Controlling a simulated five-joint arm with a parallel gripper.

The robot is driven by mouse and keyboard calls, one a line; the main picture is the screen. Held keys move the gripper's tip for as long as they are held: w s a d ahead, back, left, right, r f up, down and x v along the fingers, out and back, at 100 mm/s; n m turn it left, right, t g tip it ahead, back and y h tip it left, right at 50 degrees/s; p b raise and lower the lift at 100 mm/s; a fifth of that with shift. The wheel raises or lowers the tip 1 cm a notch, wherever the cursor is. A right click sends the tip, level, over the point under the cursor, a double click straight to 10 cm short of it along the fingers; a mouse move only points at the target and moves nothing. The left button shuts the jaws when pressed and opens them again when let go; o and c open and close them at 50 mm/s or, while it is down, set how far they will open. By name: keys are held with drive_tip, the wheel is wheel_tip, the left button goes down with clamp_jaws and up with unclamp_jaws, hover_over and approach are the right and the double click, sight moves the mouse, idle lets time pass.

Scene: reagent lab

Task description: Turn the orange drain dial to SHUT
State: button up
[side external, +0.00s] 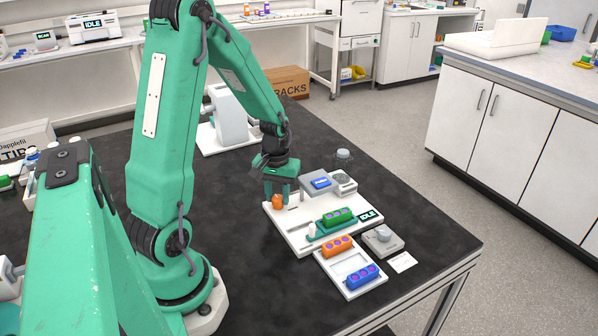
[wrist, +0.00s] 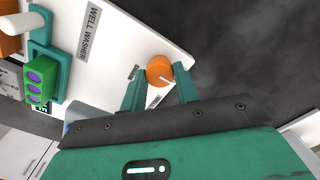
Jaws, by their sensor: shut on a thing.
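The orange drain dial (side external: 278,202) stands at the back left corner of the white well washer board (side external: 300,238). My gripper (side external: 279,190) points down at the dial. In the wrist view its two green fingers (wrist: 160,76) lie on either side of the dial, shut on it. In the side view the fingers partly hide the dial.
A green strip of wells (side external: 338,216) sits in a teal holder on the board, near an IDLE display (side external: 370,215). In front, a white tray (side external: 335,272) holds an orange strip (side external: 337,246) and a blue strip (side external: 362,277). A grey device (side external: 383,240) stands to the right.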

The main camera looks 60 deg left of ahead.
sight(279, 199)
drive_tip(key=shift+a, duration=0.1)
drive_tip(key=o, duration=1)
drive_tip(key=shift+c, duration=0.2)
drive_tip(key=shift+r, duration=0.15)
drive_tip(key=shift+r, duration=3.8)
drive_tip(key=s+d+r+m+t, duration=0.2)
drive_tip(key=d+r, duration=0.4)
drive_tip(key=d, duration=0.3)
drive_tip(key=s+d+r+m+t, duration=0.3)
drive_tip(key=s+d+r+m, duration=0.2)
drive_tip(key=d+r+m, duration=0.2)
drive_tip(key=shift+d+r+t, duration=0.2)
drive_tip(key=shift+d+t, duration=0.1)
drive_tip(key=shift+d, duration=0.6)
